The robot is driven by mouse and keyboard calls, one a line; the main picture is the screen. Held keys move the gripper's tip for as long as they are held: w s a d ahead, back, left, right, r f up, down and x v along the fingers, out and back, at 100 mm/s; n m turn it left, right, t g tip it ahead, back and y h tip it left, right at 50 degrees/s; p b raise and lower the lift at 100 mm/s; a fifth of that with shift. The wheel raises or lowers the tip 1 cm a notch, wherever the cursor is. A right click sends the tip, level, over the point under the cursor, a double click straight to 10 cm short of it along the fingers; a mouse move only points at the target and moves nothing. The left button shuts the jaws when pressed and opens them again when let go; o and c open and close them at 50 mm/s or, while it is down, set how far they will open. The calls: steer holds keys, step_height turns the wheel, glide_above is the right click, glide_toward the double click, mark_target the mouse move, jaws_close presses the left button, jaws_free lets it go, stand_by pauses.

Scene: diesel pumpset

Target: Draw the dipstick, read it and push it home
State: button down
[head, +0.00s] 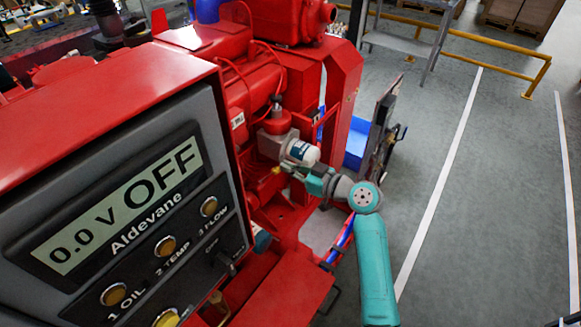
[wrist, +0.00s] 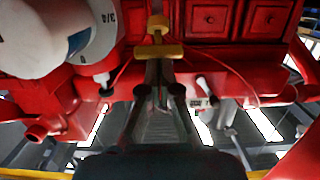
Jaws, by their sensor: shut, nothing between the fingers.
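A yellow T-shaped handle (wrist: 158,50), which looks like the dipstick's grip, stands at top centre in the wrist view. Its stem below is not clearly visible, so I cannot tell how far in it sits. A small yellow spot beside my wrist in the head view (head: 277,170) may be the same handle. My gripper (wrist: 158,72) is shut and empty, its tips close below the handle; I cannot tell if they touch it. In the head view the fingers are mostly hidden beside the red engine (head: 255,85).
A white canister with a dark blue label (head: 303,152) sits close to my wrist; it fills the wrist view's upper left (wrist: 45,35). The control panel (head: 130,210) reads "0.0 V OFF". Red pipework crowds the gripper. Grey floor (head: 480,200) is clear at right.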

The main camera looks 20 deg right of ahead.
mark_target(266, 177)
steer(key=shift+f, duration=0.1)
steer(key=w+a+f, duration=0.3)
steer(key=w+f, duration=0.3)
steer(key=f, duration=0.3)
steer(key=shift+a, duration=0.25)
steer(key=shift+s+f, duration=0.1)
steer(key=shift+f, duration=0.05)
